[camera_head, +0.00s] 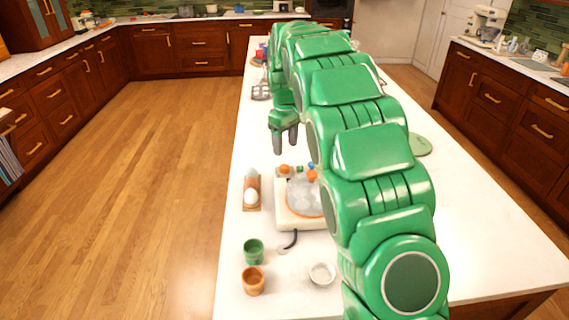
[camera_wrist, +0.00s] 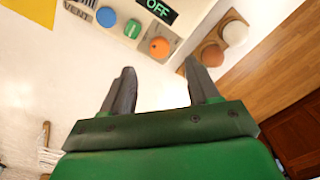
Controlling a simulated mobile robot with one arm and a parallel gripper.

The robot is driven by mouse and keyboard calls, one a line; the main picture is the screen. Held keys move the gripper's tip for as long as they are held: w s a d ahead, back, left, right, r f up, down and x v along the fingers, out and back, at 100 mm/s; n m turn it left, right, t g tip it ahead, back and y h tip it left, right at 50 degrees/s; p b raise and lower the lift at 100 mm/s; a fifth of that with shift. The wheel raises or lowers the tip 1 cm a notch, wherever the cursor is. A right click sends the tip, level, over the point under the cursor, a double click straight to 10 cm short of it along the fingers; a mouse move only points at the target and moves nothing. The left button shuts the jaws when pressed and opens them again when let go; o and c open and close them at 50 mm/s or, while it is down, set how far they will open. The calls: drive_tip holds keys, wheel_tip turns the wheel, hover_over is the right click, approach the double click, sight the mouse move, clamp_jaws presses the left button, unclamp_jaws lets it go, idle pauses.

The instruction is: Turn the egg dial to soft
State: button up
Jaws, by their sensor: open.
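A cream egg cooker (camera_head: 286,220) with a clear dome stands on the white island counter. Its control panel shows in the wrist view (camera_wrist: 185,14), with a black display reading OFF (camera_wrist: 161,10). The dial's setting is too small to read. My gripper (camera_head: 286,147) is open and empty beyond the panel; its fingertips (camera_wrist: 159,68) are apart from the dial.
A wooden holder with eggs (camera_head: 251,190) stands left of the cooker. A green cup (camera_head: 253,250), an orange cup (camera_head: 254,281) and a small white bowl (camera_head: 321,273) stand nearer. Utensils (camera_head: 261,91) lie farther back. My arm hides part of the counter.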

sight(285, 166)
drive_tip(key=shift+w+a+f, duration=0.1)
drive_tip(key=shift+w+f, duration=0.15)
drive_tip(key=shift+f, duration=3.85)
drive_tip(key=c, duration=1)
drive_tip(key=shift+c, duration=0.2)
